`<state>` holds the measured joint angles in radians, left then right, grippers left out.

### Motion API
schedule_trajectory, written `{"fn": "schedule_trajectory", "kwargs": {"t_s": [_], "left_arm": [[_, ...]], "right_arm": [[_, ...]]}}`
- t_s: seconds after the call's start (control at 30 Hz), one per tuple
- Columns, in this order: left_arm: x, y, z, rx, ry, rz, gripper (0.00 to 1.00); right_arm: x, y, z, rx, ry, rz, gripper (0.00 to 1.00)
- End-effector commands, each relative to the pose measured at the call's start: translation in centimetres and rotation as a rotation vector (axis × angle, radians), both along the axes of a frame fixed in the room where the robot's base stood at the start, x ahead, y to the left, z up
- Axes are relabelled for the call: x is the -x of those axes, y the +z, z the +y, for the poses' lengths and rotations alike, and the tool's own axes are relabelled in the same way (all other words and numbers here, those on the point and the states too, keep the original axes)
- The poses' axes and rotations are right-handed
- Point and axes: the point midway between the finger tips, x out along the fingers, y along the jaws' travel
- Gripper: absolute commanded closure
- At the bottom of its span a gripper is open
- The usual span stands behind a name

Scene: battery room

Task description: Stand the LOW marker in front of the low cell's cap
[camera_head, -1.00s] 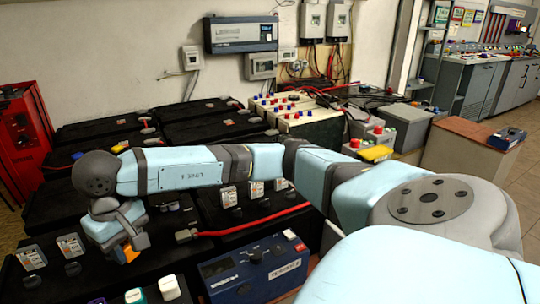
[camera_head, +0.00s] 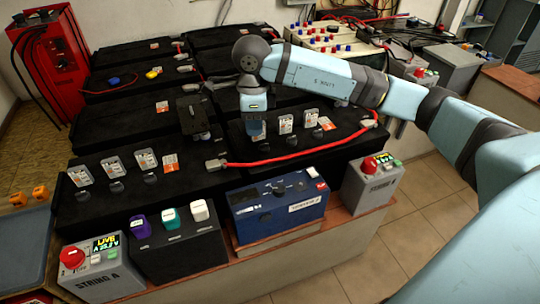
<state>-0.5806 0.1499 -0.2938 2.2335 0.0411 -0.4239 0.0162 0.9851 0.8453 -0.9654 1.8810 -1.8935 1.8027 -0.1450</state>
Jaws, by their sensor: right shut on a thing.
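My right gripper (camera_head: 256,127) points down over the front row of black battery cells, at the middle of the picture. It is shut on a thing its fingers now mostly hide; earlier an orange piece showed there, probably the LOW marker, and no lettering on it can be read. Small grey cards (camera_head: 113,167) stand beside dark caps (camera_head: 117,187) on the left cell. More cards (camera_head: 286,124) and an orange tag (camera_head: 326,123) are just right of the gripper. Which cap is the low cell's cannot be told. My left gripper is not in view.
A red cable (camera_head: 300,154) crosses the cell tops below the gripper. In front stand the STRING A box (camera_head: 95,275), a black holder (camera_head: 178,250) with coloured-topped pieces, a blue instrument (camera_head: 278,212) and another string box (camera_head: 372,190). Two orange pieces (camera_head: 40,193) sit at far left.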

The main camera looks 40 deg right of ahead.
Motion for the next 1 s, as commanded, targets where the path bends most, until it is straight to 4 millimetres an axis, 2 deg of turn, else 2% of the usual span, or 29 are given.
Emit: {"fn": "schedule_trajectory", "kwargs": {"t_s": [0.03,0.4,0.6,0.7,0.87,1.0], "left_arm": [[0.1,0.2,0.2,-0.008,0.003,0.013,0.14],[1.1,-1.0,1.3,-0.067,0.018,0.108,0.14],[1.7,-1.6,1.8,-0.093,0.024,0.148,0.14],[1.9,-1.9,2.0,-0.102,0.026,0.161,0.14],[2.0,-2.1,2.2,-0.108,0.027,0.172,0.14],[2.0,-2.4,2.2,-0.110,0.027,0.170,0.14]], "right_arm": [[-0.3,0.6,-0.5,-0.001,-0.140,0.002,0.89],[-2.3,2.1,-4.0,-0.003,-1.236,0.012,0.89],[-3.1,2.7,-5.7,-0.002,-1.731,0.012,0.89],[-3.3,2.8,-6.3,-0.002,-1.894,0.013,0.89],[-3.5,2.5,-6.7,0.000,-2.029,0.014,0.89],[-3.4,0.2,-6.8,0.003,-2.050,0.014,0.89]]}}
